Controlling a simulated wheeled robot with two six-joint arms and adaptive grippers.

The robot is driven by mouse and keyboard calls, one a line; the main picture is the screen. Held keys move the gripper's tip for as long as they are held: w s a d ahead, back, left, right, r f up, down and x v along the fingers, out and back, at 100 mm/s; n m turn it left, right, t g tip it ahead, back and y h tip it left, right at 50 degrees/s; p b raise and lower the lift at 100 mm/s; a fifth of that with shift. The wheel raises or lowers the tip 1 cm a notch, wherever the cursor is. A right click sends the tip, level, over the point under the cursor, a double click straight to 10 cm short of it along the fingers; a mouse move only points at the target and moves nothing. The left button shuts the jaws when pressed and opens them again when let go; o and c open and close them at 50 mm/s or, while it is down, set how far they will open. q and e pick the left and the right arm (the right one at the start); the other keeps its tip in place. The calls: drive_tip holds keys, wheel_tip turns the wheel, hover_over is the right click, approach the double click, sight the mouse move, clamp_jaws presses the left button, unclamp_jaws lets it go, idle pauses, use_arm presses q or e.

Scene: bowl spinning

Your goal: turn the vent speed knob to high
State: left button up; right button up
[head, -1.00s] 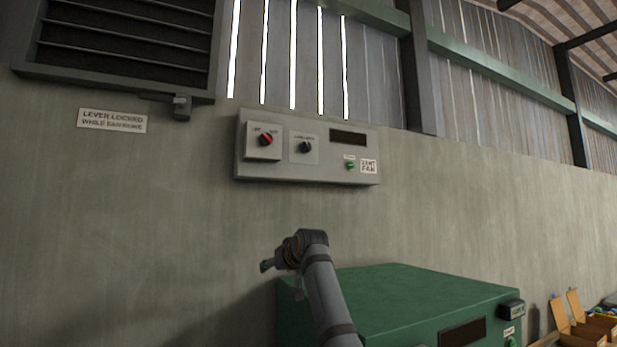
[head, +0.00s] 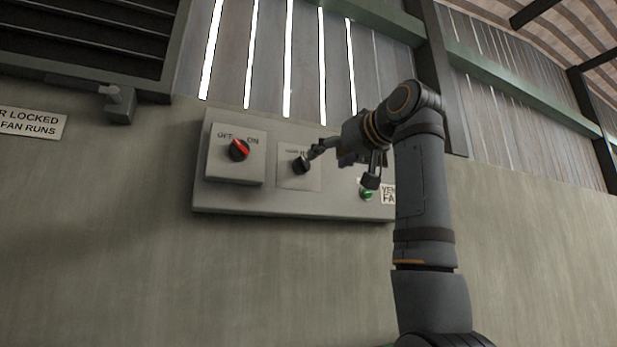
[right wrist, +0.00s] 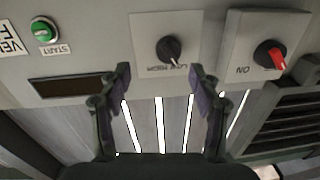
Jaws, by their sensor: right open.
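The vent speed knob (head: 301,165) is a small black dial on a pale square plate in the middle of the wall panel. It also shows in the right wrist view (right wrist: 169,49), upside down, with its pointer towards what looks like the LOW end of the lettering. My right gripper (head: 345,165) is open in front of the panel. My left gripper is out of view.
A red and black OFF/ON switch (head: 239,150) sits left of the knob. A green start button (head: 366,194) and a vent fan label (head: 388,195) are on the right. A dark display (right wrist: 72,87) shows in the wrist view. A louvre (head: 85,45) hangs upper left.

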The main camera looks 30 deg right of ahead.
sight(306, 165)
drive_tip(key=w+p, duration=0.1)
drive_tip(key=w, duration=0.1)
drive_tip(key=w+a+p, duration=0.1)
drive_tip(key=w+p, duration=0.1)
drive_tip(key=w+r+p, duration=0.1)
drive_tip(key=w+p, duration=0.1)
drive_tip(key=w, duration=0.1)
drive_tip(key=shift+a, duration=0.2)
drive_tip(key=shift+w+d+f+p, duration=0.15)
drive_tip(key=shift+w+p, duration=0.1)
drive_tip(key=shift+w, duration=0.35)
drive_tip(key=shift+w+d+f+p, duration=0.15)
drive_tip(key=shift+w+p, duration=0.1)
drive_tip(key=shift+w, duration=0.35)
drive_tip(key=shift+a, duration=0.2)
drive_tip(key=shift+s+a+r, duration=0.15)
drive_tip(key=shift+s+a, duration=0.15)
drive_tip(key=shift+s, duration=0.2)
drive_tip(key=shift+c, duration=1.5)
drive_tip(key=shift+w+d, duration=0.15)
drive_tip(key=shift+w, duration=0.05)
drive_tip(key=shift+c, duration=1.2)
drive_tip(key=c, duration=0.6)
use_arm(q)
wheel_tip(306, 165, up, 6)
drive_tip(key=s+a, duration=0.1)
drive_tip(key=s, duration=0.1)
use_arm(e)
drive_tip(key=shift+c, duration=0.2)
